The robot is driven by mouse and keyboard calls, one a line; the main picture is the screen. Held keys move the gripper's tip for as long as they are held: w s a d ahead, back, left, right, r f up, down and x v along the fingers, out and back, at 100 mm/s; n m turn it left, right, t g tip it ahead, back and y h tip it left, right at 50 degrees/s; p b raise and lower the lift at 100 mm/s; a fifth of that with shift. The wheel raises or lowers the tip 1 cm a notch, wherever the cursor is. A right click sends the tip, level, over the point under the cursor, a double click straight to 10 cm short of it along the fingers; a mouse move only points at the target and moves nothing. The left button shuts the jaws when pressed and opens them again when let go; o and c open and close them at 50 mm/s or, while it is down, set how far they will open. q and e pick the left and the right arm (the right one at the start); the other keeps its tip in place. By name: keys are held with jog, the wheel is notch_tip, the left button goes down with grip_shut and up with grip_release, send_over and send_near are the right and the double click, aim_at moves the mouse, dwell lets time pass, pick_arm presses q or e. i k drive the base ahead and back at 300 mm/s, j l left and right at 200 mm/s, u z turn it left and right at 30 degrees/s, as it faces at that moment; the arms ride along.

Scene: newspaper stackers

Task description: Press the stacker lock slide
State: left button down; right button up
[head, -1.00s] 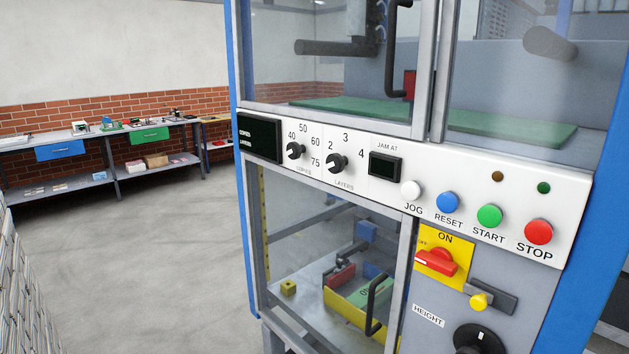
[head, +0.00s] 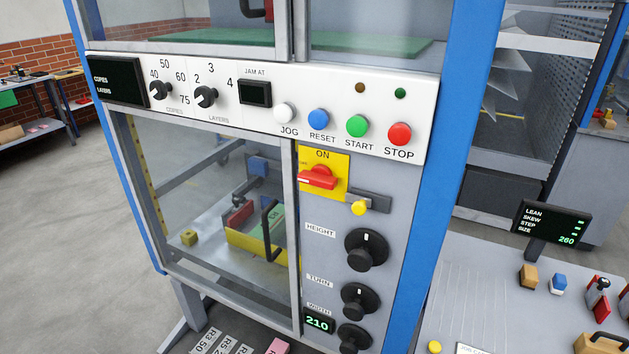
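A dark grey slide bar with a yellow knob (head: 359,208) sits on the stacker's grey front panel, just below and right of the yellow plate (head: 337,168) with the red rotary switch (head: 318,178). The yellow knob is at the left part of the bar. No label on this slide can be read, so I cannot tell for sure that it is the lock slide. The red switch handle lies roughly level under the word ON. Neither of my grippers is in view.
Above are the JOG (head: 285,113), RESET (head: 319,119), START (head: 357,126) and STOP (head: 399,134) buttons. Below are black HEIGHT (head: 366,250), TURN (head: 361,301) and WIDTH (head: 354,338) knobs. A glazed door with a black handle (head: 268,232) stands left. A grey table (head: 470,285) with small objects stands right.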

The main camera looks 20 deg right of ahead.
aim_at(360, 204)
jog(key=j+z, duration=0.3)
jog(key=j, duration=0.9)
jog(key=j+z, duration=0.3)
jog(key=j, duration=0.9)
